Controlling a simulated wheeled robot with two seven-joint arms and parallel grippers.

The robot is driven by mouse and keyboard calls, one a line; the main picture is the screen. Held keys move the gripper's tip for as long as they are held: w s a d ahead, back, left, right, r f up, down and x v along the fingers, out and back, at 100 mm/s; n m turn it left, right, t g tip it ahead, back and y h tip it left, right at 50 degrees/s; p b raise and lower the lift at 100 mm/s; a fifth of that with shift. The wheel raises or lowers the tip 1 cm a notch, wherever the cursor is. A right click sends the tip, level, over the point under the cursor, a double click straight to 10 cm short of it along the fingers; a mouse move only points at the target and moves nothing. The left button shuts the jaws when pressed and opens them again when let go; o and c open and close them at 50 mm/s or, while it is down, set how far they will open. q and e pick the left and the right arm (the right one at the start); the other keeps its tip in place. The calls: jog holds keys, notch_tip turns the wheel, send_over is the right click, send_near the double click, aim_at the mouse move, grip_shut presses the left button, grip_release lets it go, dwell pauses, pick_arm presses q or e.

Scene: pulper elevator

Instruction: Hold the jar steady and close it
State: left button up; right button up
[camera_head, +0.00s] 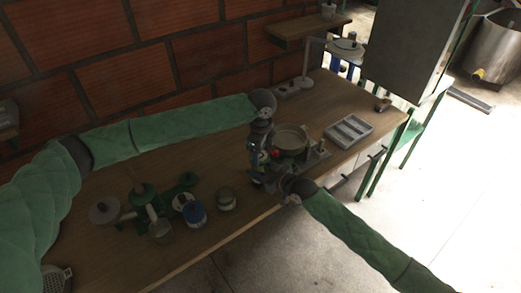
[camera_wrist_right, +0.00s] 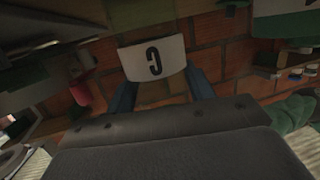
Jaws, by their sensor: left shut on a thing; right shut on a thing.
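In the head view my left arm reaches in from the left, and its gripper (camera_head: 256,150) points down beside a round pan. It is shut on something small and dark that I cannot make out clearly. My right gripper (camera_head: 262,179) comes from the lower right, just below the left one. In the right wrist view its two blue-grey fingers (camera_wrist_right: 162,90) are shut on a pale, curved thing with a dark letter-like mark (camera_wrist_right: 153,60), which looks like the jar's labelled side. The jar's mouth and any lid are hidden.
The wooden bench (camera_head: 170,170) runs along a brick wall. A round pan (camera_head: 291,138) and a grey divided tray (camera_head: 349,130) are right of the grippers. A blue container (camera_head: 195,214), a small lidded jar (camera_head: 226,199) and a green-based device (camera_head: 146,200) stand left. A red object (camera_wrist_right: 80,94) shows in the wrist view.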

aim_at(260, 173)
dwell(0.4)
pick_arm(q)
jog(key=shift+f, duration=0.85)
jog(key=shift+f, duration=0.6)
jog(key=m, duration=1.3)
jog(key=shift+s+a, duration=0.1)
jog(key=shift+a, duration=0.1)
jog(key=o, duration=0.9)
